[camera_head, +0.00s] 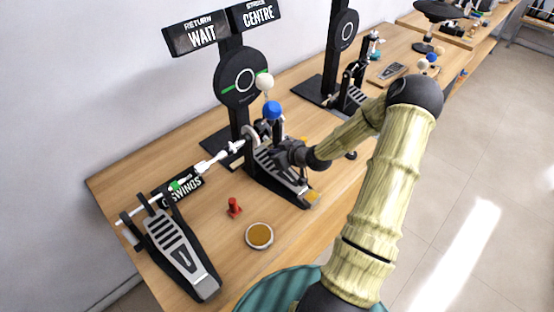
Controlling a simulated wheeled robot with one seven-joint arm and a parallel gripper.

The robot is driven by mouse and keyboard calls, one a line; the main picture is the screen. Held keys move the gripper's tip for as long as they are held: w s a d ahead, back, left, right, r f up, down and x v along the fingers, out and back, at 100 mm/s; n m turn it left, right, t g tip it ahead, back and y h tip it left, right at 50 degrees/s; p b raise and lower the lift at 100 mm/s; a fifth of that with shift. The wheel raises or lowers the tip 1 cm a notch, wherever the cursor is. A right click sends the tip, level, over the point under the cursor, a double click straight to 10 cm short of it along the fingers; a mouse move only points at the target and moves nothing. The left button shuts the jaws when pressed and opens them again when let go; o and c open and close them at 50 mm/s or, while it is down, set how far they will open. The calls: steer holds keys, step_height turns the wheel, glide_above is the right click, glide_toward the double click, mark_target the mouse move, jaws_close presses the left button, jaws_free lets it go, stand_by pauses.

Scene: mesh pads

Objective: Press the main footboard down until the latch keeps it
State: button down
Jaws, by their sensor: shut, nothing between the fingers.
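A double pedal stands on the wooden table. The footboard (297,190) nearer the middle, which I take as the main one, is grey with a yellowish toe end and slopes down toward the front right. My gripper (303,181) is shut and empty, at or just above this footboard; I cannot tell whether it touches. My dark wrist hides part of the board. A blue beater ball (272,110) and a cream ball (264,82) stand above it. The latch cannot be made out.
A second footboard (180,250) stands at the left, joined by a white shaft (218,158). A red peg (234,207) and round tin (259,235) lie in front.

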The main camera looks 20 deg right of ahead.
steer(key=s+d, duration=0.1)
steer(key=s, duration=0.2)
steer(key=s+d+p, duration=0.1)
steer(key=s, duration=0.3)
steer(key=s+d+p, duration=0.1)
steer(key=s+d, duration=0.1)
steer(key=s, duration=0.2)
steer(key=shift+s, duration=0.15)
stand_by(0.3)
step_height(320, 180, up, 4)
steer(key=p, duration=0.3)
steer(key=shift+p, duration=0.4)
